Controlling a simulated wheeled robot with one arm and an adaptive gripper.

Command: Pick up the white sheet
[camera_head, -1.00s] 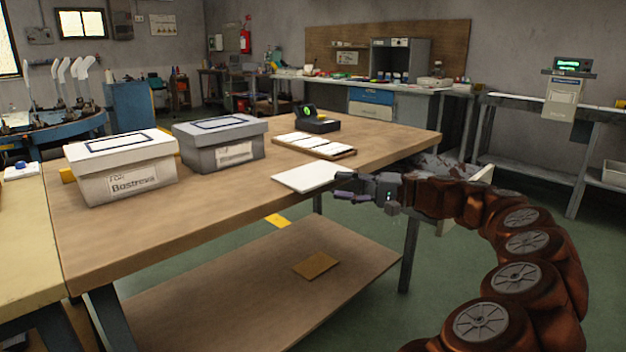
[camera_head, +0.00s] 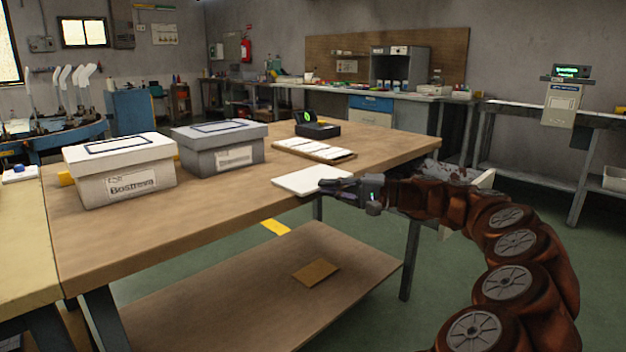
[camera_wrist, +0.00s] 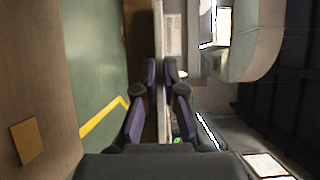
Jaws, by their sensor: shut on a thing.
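The white sheet (camera_head: 308,180) lies at the near right edge of the wooden table. It looks flat, and its right corner meets my gripper. My gripper (camera_head: 339,187) is at the table's edge, its dark fingers shut on the sheet's right side. In the wrist view my gripper's fingertips (camera_wrist: 163,76) are close together on either side of a thin pale strip seen edge-on. I cannot tell there where sheet ends and table edge begins, nor whether the sheet is lifted off the table.
The wooden table (camera_head: 225,196) also holds a white box (camera_head: 133,183), a grey box (camera_head: 192,155), a tray of white cards (camera_head: 345,155) and a black device with a green light (camera_head: 318,131). A lower shelf (camera_head: 240,300) lies beneath. The tabletop left of the sheet is clear.

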